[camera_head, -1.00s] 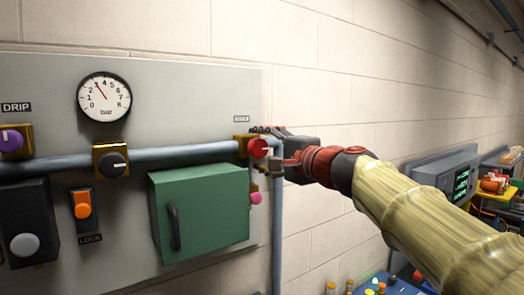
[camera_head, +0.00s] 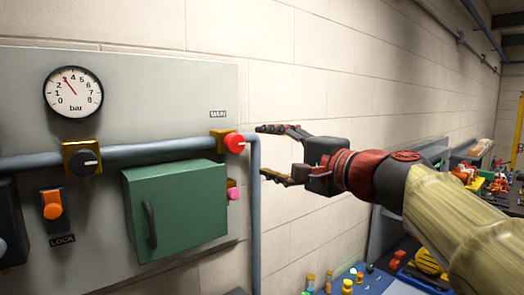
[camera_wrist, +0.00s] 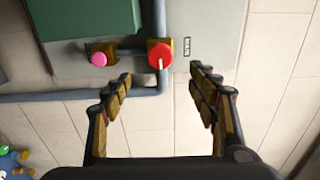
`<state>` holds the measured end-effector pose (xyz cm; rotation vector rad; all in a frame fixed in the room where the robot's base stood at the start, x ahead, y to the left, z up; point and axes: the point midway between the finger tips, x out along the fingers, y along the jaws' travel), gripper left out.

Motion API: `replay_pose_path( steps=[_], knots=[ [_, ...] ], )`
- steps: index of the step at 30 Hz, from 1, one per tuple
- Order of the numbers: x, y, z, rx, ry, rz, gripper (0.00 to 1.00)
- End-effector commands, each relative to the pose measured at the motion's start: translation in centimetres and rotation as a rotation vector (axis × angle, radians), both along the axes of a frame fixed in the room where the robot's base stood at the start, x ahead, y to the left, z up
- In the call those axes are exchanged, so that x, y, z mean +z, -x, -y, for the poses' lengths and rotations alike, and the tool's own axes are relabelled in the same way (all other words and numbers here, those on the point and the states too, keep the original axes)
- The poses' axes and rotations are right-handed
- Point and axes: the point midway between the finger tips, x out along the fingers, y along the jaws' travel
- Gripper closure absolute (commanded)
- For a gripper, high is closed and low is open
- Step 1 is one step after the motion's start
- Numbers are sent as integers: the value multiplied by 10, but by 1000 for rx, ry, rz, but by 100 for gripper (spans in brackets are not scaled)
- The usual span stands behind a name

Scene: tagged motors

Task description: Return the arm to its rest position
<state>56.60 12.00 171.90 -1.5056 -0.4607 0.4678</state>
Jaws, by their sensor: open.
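My gripper (camera_head: 277,154) is open and empty in the head view, just right of the wall panel (camera_head: 165,85). Its two fingers point left, spread above and below the level of the red knob (camera_head: 235,143). The knob sits on a brass block on the grey pipe, apart from the fingers. In the wrist view my gripper (camera_wrist: 160,90) shows both fingers spread, with the red knob (camera_wrist: 160,56) beyond and between their tips. My arm, in a pale yellow sleeve, reaches in from the lower right.
A green box (camera_head: 178,208), a gauge (camera_head: 73,92), a black knob (camera_head: 88,162) and an orange switch (camera_head: 52,205) are on the panel. A pink button (camera_head: 234,193) is below the red knob. A blue surface (camera_head: 375,283) with small parts lies below the arm. Bare wall is behind my gripper.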

Motion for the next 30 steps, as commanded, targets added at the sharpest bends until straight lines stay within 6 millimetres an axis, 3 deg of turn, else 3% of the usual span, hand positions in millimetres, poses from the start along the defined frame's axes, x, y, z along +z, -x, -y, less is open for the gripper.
replay_pose_path(
  steps=[11,14,17,20,24,30],
  knots=[
    [-1,1,-1,6,17,7,41],
    [-25,1,-1,14,108,-8,41],
    [-77,5,0,31,250,-59,41],
    [-142,23,6,62,438,-121,41],
    [-232,63,20,124,693,-203,41],
    [-348,136,54,234,1037,-309,41]
  ],
)
